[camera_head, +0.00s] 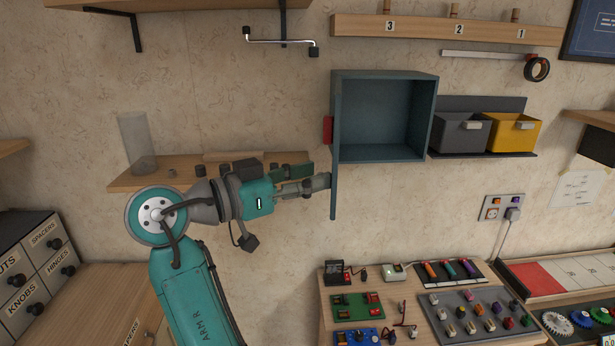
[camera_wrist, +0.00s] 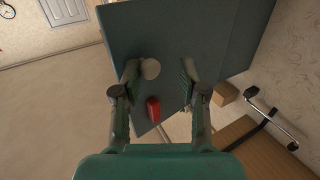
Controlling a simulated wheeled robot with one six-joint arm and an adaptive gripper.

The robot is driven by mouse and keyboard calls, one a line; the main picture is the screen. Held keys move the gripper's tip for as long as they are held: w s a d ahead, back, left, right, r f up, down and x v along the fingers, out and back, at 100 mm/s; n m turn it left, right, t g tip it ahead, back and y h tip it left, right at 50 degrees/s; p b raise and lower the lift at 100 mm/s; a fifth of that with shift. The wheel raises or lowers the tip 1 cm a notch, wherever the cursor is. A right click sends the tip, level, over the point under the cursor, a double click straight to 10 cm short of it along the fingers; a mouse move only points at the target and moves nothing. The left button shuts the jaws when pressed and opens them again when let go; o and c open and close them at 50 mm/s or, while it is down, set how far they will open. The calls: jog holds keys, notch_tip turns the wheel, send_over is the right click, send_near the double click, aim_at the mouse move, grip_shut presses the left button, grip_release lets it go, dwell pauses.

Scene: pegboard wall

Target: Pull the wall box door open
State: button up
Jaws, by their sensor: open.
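The blue-grey wall box (camera_head: 385,75) hangs on the wall with its front uncovered and its inside empty. Its door (camera_head: 334,195) stands swung out from the box's left side, seen nearly edge-on. A red piece (camera_head: 327,130) sits on the door's outer face and also shows in the wrist view (camera_wrist: 153,109). My gripper (camera_head: 311,180) is at the outer face of the door, low down. In the wrist view its open fingers (camera_wrist: 159,75) stand apart before the door panel (camera_wrist: 205,35), with a round grey knob (camera_wrist: 150,68) between them. Finger contact with the door is unclear.
A wooden shelf (camera_head: 130,183) with a clear cylinder (camera_head: 138,145) lies behind my arm. A crank-shaped bar (camera_head: 281,41) is on the wall above. Grey (camera_head: 460,135) and yellow (camera_head: 512,134) bins hang right of the box. A bench (camera_head: 325,310) with small parts stands below.

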jog(key=shift+o, duration=0.3)
jog(key=shift+w+d+f, duration=0.1)
jog(key=shift+w+d, duration=0.05)
jog(key=shift+w, duration=0.3)
jog(key=shift+s, duration=0.2)
jog(key=shift+a, duration=0.2)
jog(key=v, duration=1.2)
jog(key=shift+d, duration=0.1)
